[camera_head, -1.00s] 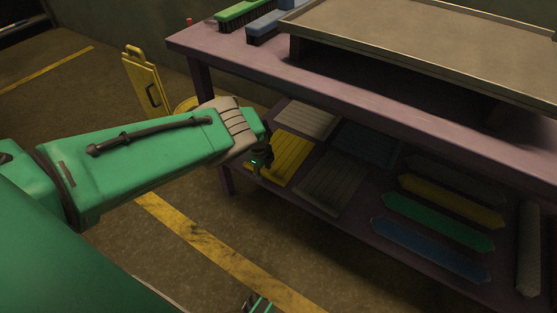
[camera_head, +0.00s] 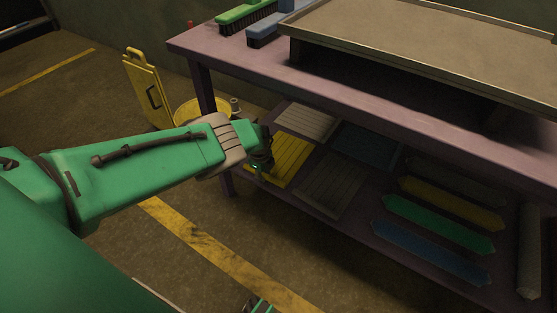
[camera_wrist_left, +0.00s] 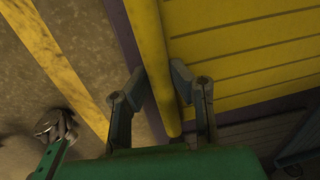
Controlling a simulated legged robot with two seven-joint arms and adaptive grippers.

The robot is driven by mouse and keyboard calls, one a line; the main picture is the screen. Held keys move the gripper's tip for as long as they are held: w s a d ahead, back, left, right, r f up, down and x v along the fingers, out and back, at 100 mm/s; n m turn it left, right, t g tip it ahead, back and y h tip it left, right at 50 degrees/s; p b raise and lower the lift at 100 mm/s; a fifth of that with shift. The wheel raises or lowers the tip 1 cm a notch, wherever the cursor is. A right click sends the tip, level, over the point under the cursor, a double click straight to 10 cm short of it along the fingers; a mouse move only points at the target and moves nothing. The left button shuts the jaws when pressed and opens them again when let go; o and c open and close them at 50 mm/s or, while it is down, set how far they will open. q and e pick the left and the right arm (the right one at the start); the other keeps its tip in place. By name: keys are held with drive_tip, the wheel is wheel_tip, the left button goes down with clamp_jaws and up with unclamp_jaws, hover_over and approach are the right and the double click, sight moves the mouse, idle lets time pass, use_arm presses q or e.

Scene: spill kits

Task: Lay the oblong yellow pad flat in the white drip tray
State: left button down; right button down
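The yellow panel (camera_head: 286,158), ribbed and rectangular, lies on the lower shelf at its left end. In the left wrist view its ribbed face (camera_wrist_left: 245,45) fills the upper right, with a raised yellow edge strip (camera_wrist_left: 159,55) along its left side. My left gripper (camera_head: 262,166) is at the panel's left side. In the left wrist view its two fingers (camera_wrist_left: 159,80) are apart, one on each side of the strip; contact is unclear. A large pale, shallow-rimmed tray (camera_head: 440,42) stands raised on the tabletop. My right gripper cannot be clearly made out.
Grey-white (camera_head: 305,122), blue (camera_head: 366,148) and brown-grey (camera_head: 330,183) panels lie near the yellow one. Long pointed strips, including a yellow one (camera_head: 452,203), lie further right. The purple tabletop (camera_head: 330,85) overhangs the shelf. Brushes (camera_head: 247,13) stand at its back left.

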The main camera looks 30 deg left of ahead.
use_arm(q)
drive_tip(key=shift+r+p, duration=2)
drive_tip(key=shift+r, duration=0.55)
